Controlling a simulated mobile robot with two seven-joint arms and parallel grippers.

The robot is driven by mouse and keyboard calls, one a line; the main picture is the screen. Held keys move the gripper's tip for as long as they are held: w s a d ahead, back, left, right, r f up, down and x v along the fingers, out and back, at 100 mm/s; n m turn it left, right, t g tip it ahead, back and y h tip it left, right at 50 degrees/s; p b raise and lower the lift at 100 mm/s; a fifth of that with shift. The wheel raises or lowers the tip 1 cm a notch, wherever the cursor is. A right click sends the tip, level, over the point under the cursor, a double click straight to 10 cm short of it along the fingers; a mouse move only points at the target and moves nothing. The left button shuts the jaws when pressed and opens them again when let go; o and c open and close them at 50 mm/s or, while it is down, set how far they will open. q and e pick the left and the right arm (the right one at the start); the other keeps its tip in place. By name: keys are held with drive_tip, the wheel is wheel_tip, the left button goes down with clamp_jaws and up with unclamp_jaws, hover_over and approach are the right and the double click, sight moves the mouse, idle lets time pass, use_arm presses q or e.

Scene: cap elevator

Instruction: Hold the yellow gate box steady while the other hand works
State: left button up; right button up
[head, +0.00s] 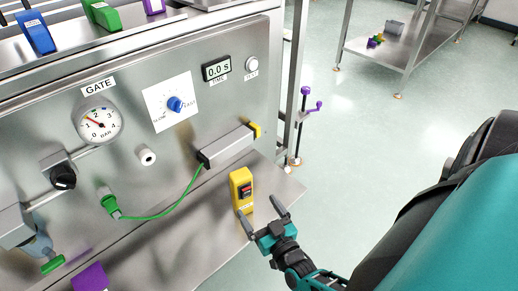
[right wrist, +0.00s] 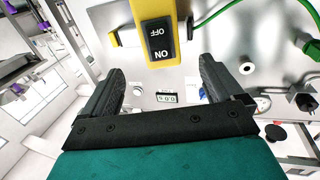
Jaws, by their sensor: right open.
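The yellow gate box (head: 238,193) stands upright on the steel ledge at the front of the machine, with a dark switch on its face. My right gripper (head: 262,214) is open, its fingers pointing toward the box from the lower right. It is empty and apart from the box. In the right wrist view the yellow box (right wrist: 127,38) shows its black ON/OFF switch (right wrist: 158,42) at the top, beyond the open fingers (right wrist: 157,78). My left gripper is not seen.
A green cable (head: 160,216) runs from a green plug (head: 109,204) to a grey cylinder (head: 228,146) above the box. The panel carries a gauge (head: 99,125), a blue dial (head: 174,104) and a timer (head: 216,70). The ledge (head: 275,187) is clear right of the box.

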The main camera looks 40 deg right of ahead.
sight(244, 188)
drive_tip(key=w+b, duration=0.1)
drive_tip(key=w, duration=0.2)
drive_tip(key=w+d, duration=0.1)
drive_tip(key=w, duration=0.2)
drive_tip(key=w+b, duration=0.1)
drive_tip(key=w, duration=0.3)
drive_tip(key=shift+d+b, duration=0.3)
drive_tip(key=shift+d, duration=0.1)
drive_tip(key=shift+w, duration=0.6)
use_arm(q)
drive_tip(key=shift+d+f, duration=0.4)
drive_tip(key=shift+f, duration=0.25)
use_arm(e)
drive_tip(key=shift+c, duration=0.3)
drive_tip(key=c, duration=1.1)
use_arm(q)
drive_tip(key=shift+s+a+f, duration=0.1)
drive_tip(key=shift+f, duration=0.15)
use_arm(e)
drive_tip(key=shift+c, duration=0.3)
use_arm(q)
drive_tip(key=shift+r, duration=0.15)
